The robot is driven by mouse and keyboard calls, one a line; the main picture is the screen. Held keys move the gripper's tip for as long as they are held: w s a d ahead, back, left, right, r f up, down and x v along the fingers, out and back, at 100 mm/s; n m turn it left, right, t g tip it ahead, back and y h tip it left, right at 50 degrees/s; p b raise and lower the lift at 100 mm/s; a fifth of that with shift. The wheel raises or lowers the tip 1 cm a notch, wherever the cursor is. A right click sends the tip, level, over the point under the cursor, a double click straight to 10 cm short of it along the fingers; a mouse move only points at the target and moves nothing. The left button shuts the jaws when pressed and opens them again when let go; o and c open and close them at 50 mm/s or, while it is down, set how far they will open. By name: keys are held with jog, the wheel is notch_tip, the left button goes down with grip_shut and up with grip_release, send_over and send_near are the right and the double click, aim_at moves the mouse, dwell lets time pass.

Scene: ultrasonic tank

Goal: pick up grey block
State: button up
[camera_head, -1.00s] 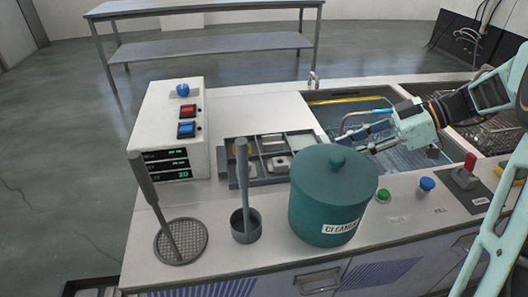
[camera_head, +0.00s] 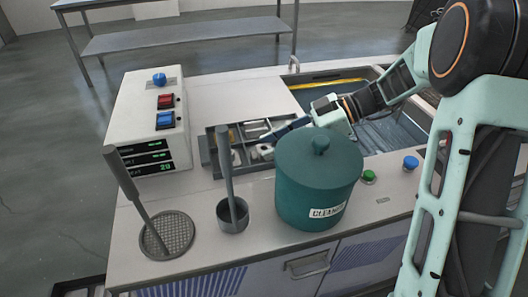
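A grey divided tray (camera_head: 208,160) sits on the counter behind the teal pot. Its compartments hold several small pale and grey pieces, and a pale grey piece (camera_head: 237,157) shows in a near-left one. I cannot tell for sure which piece is the grey block. My gripper (camera_head: 272,137) reaches in from the right, its fingers pointing left and down over the tray's right part. The teal pot hides part of the gripper and the tray's right front corner. Whether the fingers are apart, or touch any piece, I cannot make out.
The teal lidded pot (camera_head: 318,185) marked cleaner stands just in front of my gripper. A ladle-like tool stands in a grey cup (camera_head: 232,214). A mesh skimmer (camera_head: 168,236) lies at the left front. A white control box (camera_head: 145,125) stands left. The tank (camera_head: 385,133) is at right.

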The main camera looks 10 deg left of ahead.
jog(key=shift+s+a+f, duration=0.1)
jog(key=shift+a+f, duration=0.2)
jog(key=shift+a, duration=0.15)
grip_shut()
jog(key=shift+r, duration=0.1)
